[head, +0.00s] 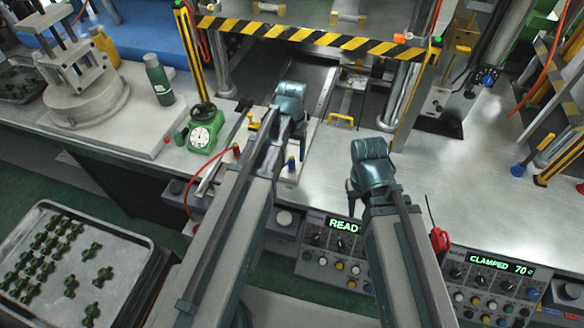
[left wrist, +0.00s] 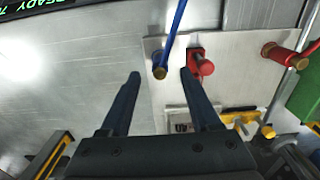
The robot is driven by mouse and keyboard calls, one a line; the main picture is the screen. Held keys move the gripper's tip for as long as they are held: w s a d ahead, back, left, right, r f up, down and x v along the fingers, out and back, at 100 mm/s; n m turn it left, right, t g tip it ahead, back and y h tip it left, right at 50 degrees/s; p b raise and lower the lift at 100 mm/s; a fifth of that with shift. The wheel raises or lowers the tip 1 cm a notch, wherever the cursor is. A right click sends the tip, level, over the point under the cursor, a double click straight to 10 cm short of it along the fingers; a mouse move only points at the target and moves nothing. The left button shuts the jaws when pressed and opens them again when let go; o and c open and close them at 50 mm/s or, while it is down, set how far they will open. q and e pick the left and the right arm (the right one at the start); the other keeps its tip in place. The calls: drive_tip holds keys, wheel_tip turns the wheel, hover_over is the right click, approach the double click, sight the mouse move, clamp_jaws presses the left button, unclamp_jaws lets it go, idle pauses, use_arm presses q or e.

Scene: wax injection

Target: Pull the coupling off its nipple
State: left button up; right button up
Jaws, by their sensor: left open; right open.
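A blue coupling with a brass end (left wrist: 160,71) shows in the left wrist view, with a blue length running up from it. It appears in the head view as a small blue piece (head: 291,164) on a pale plate. A red fitting (left wrist: 201,64) stands beside it, and a red coupling with a brass end (left wrist: 275,52) is further right. My left gripper (left wrist: 160,73) is open, its fingertips to either side of the blue coupling's brass end in the picture; contact and height cannot be told. My right gripper (head: 360,192) is open and empty over the bench. Nipples are not clearly visible.
The green gauge (head: 204,132) stands left of the plate. A red hose (head: 190,196) curves there. A striped yellow-black bar (head: 315,37) crosses behind. Control panels (head: 345,240) line the bench front. The bench right of my right gripper is mostly clear.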

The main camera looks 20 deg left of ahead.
sight(292, 161)
use_arm(q)
wheel_tip(292, 161, down, 6)
drive_tip(key=b, duration=0.4)
drive_tip(key=shift+b, duration=0.4)
use_arm(e)
wheel_tip(292, 161, down, 6)
drive_tip(key=shift+r, duration=0.1)
use_arm(q)
drive_tip(key=shift+r, duration=0.1)
clamp_jaws()
idle(1.0)
use_arm(e)
drive_tip(key=shift+r, duration=0.1)
use_arm(q)
drive_tip(key=shift+r+p, duration=3.05)
drive_tip(key=shift+p, duration=0.05)
use_arm(e)
drive_tip(key=shift+r, duration=2.95)
